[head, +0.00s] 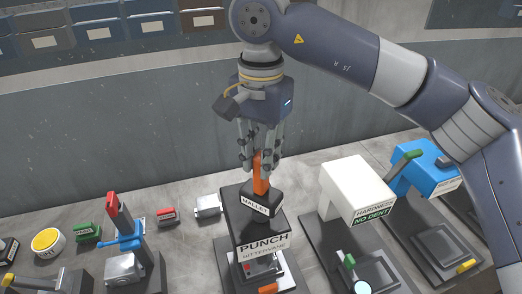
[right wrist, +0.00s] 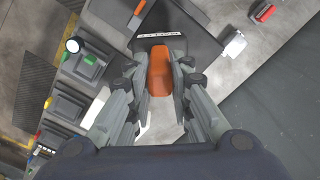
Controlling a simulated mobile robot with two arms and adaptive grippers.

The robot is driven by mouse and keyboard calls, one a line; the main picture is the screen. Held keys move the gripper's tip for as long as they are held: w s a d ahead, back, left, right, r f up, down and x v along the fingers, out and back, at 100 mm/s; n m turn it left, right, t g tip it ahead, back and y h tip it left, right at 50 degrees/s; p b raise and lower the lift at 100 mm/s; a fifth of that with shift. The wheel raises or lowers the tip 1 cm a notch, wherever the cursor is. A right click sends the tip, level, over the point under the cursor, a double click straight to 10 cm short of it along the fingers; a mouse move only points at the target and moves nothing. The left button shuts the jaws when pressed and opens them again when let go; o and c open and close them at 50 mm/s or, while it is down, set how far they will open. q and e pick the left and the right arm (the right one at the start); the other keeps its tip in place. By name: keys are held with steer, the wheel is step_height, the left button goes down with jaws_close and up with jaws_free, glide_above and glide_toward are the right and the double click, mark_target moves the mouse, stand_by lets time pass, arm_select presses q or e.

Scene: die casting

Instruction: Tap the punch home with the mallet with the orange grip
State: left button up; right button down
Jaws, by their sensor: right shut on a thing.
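The mallet (head: 261,201) has an orange grip (head: 261,179) standing upright and a dark head with a white MALLET label. My right gripper (head: 260,165) comes down from above and is shut on the orange grip. In the right wrist view the grip (right wrist: 159,75) lies between the fingers (right wrist: 158,88), with the dark head (right wrist: 165,45) beyond it. The punch station (head: 263,243), labelled PUNCH, stands just in front of the mallet, with a metal part and an orange piece on its base. The punch itself is too small to make out. My left gripper is in neither view.
A white hardness tester (head: 356,188) and a blue machine (head: 424,167) stand to the right. Bins (head: 95,30) line the back wall.

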steer(key=shift+f, duration=0.75)
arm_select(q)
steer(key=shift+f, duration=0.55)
arm_select(e)
steer(key=shift+w+r, duration=0.1)
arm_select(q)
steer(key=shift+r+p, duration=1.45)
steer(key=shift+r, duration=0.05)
arm_select(e)
steer(key=shift+r, duration=2.25)
steer(key=shift+r+p, duration=1.85)
steer(key=shift+r, duration=0.65)
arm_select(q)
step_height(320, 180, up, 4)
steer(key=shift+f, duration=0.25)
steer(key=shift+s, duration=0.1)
arm_select(e)
steer(key=shift+f, duration=0.1)
